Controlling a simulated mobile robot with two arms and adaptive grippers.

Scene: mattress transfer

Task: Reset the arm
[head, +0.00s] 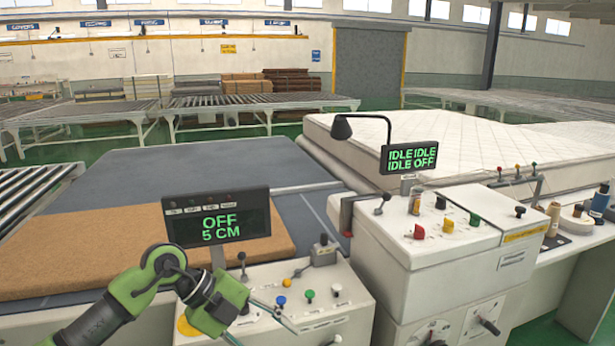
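My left arm comes in from the lower left, green and black. Its gripper (262,322) is over the left part of the white control panel (335,297), close to the panel's buttons and levers. Thin finger-like parts show at its end, but whether they are open or shut is unclear. I see nothing held in it. My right arm and gripper are not in view.
A display (217,218) reading "OFF 5 CM" stands behind my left arm. A brown mat (130,240) lies on the grey table (185,160). A second display (408,158) reads IDLE and OFF. A white mattress (460,145) lies behind the right-hand console (425,262).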

